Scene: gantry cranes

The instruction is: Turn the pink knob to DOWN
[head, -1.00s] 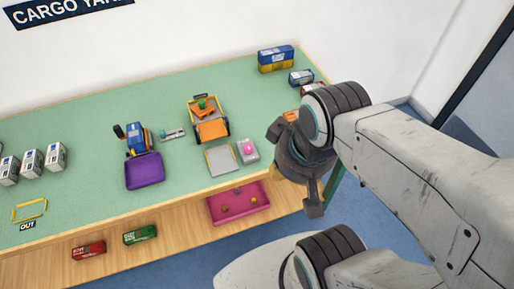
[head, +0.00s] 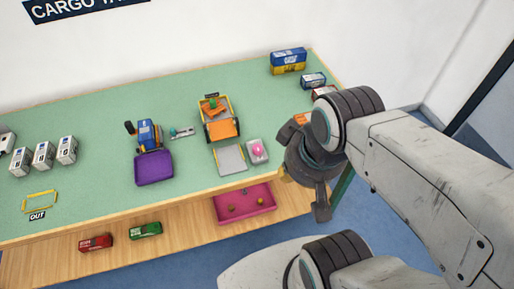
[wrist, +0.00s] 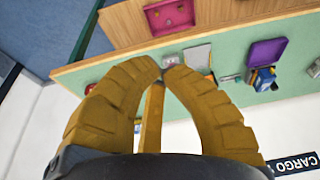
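The pink knob (head: 258,149) sits on top of a small light-grey box (head: 256,158) near the front edge of the green table, beside a flat grey plate (head: 231,158). Its pointing direction and any label are too small to read. My gripper (wrist: 162,68) hangs off to the right of the box in the head view, apart from it, with its fingers mostly hidden. In the wrist view its yellow-brown fingertips come together and nothing shows held between them. The grey box shows just beyond the tips there, with the knob not clearly visible.
A toy vehicle with an orange bed (head: 221,122) stands behind the plate. A purple bin (head: 154,168) is to the left. A pink tray (head: 246,205) sits below the table's front edge. Blue and yellow containers (head: 288,62) stand at the back right.

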